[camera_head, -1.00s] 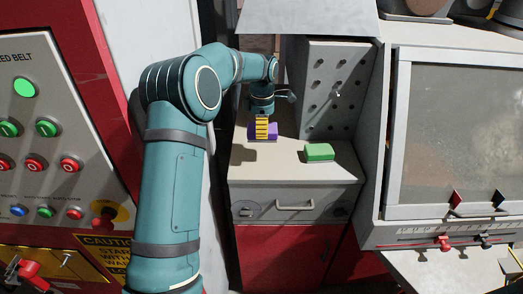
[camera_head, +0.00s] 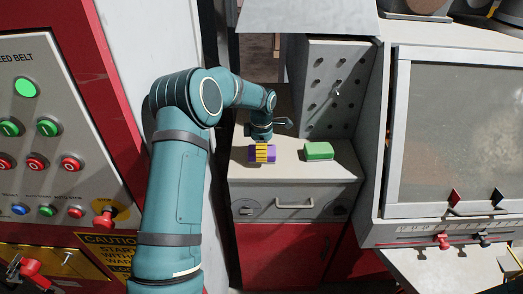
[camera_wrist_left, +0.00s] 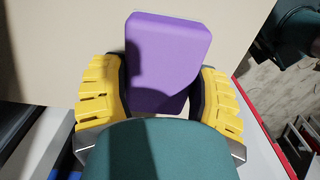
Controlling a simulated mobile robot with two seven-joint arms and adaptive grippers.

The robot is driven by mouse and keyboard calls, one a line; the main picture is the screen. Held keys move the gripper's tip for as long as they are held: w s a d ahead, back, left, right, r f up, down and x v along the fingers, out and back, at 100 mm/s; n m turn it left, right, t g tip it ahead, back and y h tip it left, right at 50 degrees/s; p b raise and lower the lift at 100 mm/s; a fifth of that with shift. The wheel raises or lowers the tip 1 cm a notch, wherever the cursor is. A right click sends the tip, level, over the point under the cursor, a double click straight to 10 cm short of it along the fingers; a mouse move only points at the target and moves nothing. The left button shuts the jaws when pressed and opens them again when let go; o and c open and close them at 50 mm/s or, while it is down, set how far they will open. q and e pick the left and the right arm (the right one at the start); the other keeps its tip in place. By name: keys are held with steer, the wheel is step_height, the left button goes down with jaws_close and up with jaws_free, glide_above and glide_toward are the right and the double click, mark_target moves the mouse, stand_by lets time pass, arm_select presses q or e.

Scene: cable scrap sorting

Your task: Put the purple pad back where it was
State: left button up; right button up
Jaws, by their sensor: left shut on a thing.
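The purple pad (camera_head: 251,154) is between the yellow fingers of my left gripper (camera_head: 262,153), at the front left of the grey cabinet top (camera_head: 290,172). In the left wrist view the pad (camera_wrist_left: 166,48) stands out past the ribbed yellow fingers of my left gripper (camera_wrist_left: 163,90), one on each side of it. The gripper is shut on the pad. I cannot tell whether the pad touches the cabinet top or hangs just above it. My right gripper is not in view.
A green pad (camera_head: 318,151) lies to the right on the same top, with a bare gap between. A grey panel with holes (camera_head: 335,88) rises behind it. A red control panel (camera_head: 50,150) with buttons stands at the left, a windowed cabinet (camera_head: 455,130) at the right.

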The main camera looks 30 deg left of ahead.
arm_select(q)
steer(key=o, duration=1.2)
steer(key=shift+o, duration=0.2)
step_height(320, 180, up, 12)
